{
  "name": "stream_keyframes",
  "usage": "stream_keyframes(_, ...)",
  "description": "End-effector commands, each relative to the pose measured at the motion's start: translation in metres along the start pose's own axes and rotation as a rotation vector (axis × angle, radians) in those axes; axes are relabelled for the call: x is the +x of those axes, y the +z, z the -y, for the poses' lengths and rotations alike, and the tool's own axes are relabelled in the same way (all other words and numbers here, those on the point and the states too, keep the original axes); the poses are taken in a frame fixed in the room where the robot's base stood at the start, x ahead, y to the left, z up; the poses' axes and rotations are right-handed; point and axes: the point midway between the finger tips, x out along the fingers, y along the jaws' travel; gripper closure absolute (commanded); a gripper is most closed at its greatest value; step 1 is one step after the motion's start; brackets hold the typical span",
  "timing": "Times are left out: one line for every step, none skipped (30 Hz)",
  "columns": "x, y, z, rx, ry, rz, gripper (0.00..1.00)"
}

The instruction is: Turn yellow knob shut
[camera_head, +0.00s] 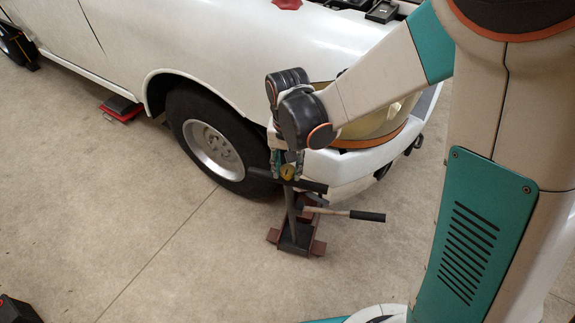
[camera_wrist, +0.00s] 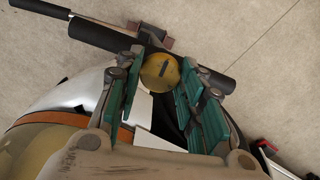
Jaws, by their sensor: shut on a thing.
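The round yellow knob (camera_wrist: 160,72) has a dark slot mark on its face and sits on the dark bar (camera_wrist: 100,37) of a floor stand. It also shows in the head view (camera_head: 287,172), just below my gripper (camera_head: 288,165). In the wrist view my gripper (camera_wrist: 158,82) has its green-padded fingers on either side of the knob, closed on it. The knob's sides are partly hidden by the fingertips.
A handle with a black grip (camera_head: 367,216) sticks out to the right. A red and black object (camera_head: 121,108) lies by the car. The floor at front left is mostly clear.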

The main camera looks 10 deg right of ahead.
Motion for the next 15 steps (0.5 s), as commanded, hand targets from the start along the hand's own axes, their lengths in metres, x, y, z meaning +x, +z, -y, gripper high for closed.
stream_keyframes(0.0001,0.0001,0.0,0.004,0.0,0.0,0.89)
stream_keyframes(0.0001,0.0001,0.0,0.005,0.0,0.0,0.89)
stream_keyframes(0.0001,0.0001,0.0,0.007,0.0,0.0,0.89)
stream_keyframes(0.0001,0.0001,0.0,0.007,0.0,0.0,0.89)
stream_keyframes(0.0001,0.0001,0.0,0.008,0.0,0.0,0.89)
stream_keyframes(0.0001,0.0001,0.0,0.008,0.0,0.0,0.89)
stream_keyframes(0.0001,0.0001,0.0001,0.007,0.0,0.0,0.89)
stream_keyframes(0.0001,0.0001,0.0001,0.007,0.0,0.0,0.89)
stream_keyframes(0.0,0.0001,0.0001,0.007,0.0,0.0,0.89)
stream_keyframes(0.0,0.0001,0.0001,0.007,0.0,0.0,0.89)
stream_keyframes(0.0,0.0001,0.0001,0.007,0.0,0.0,0.89)
stream_keyframes(0.0001,0.0001,0.0001,0.007,0.0,0.0,0.89)
stream_keyframes(0.0001,0.0001,0.0001,0.007,0.0,0.0,0.62)
stream_keyframes(0.0001,0.0001,0.0001,0.007,0.0,0.0,0.56)
stream_keyframes(0.0001,0.0001,0.0001,0.007,0.0,0.0,0.47)
